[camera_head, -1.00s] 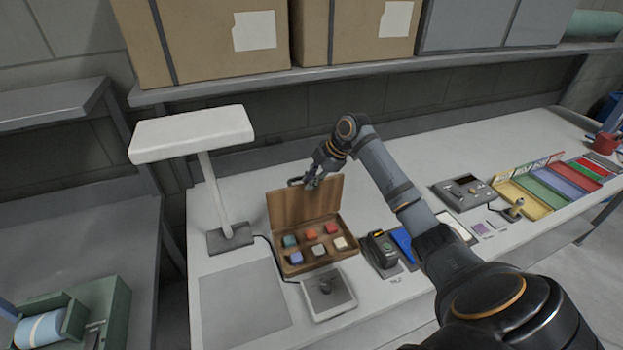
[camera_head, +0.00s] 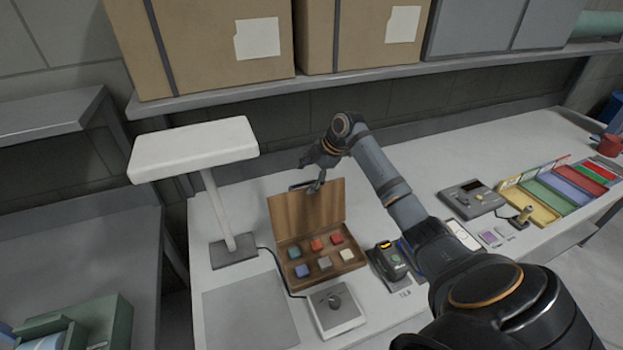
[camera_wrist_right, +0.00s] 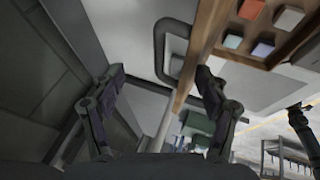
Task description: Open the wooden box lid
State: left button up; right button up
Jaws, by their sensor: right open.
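The wooden box (camera_head: 322,274) sits on the white workbench with several coloured cubes in its compartments. Its lid (camera_head: 305,215) stands raised, roughly upright, at the back of the box. A dark U-shaped handle (camera_wrist_right: 159,45) is on the lid; it also shows at the lid's top edge in the head view (camera_head: 302,185). My right gripper (camera_head: 319,186) is at the lid's top edge, beside the handle. In the right wrist view its fingers (camera_wrist_right: 160,76) are spread wide, with the handle showing between them. I cannot tell whether a finger touches the lid. My left gripper is out of view.
A white lamp (camera_head: 195,149) stands left of the box. A grey knob device (camera_head: 335,309) is in front, and a dark handheld device (camera_head: 390,262) is to the right. A shelf with cardboard boxes (camera_head: 205,45) hangs above. A grey mat (camera_head: 250,318) lies clear at front left.

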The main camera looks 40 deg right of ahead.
jog(key=o, duration=1.2)
jog(key=shift+w+d+f, duration=0.1)
jog(key=shift+w+f, duration=0.25)
jog(key=shift+w+d+f, duration=0.15)
jog(key=shift+w+f, duration=0.3)
jog(key=shift+w, duration=0.15)
jog(key=shift+s+r, duration=0.2)
jog(key=v, duration=0.6)
jog(key=shift+w+d+r, duration=0.1)
jog(key=shift+w+d, duration=0.1)
jog(key=shift+w, duration=0.05)
jog(key=c, duration=0.8)
jog(key=v, duration=0.4)
jog(key=a+v, duration=0.1)
jog(key=v, duration=0.1)
jog(key=shift+s, duration=0.25)
jog(key=shift+d, duration=0.1)
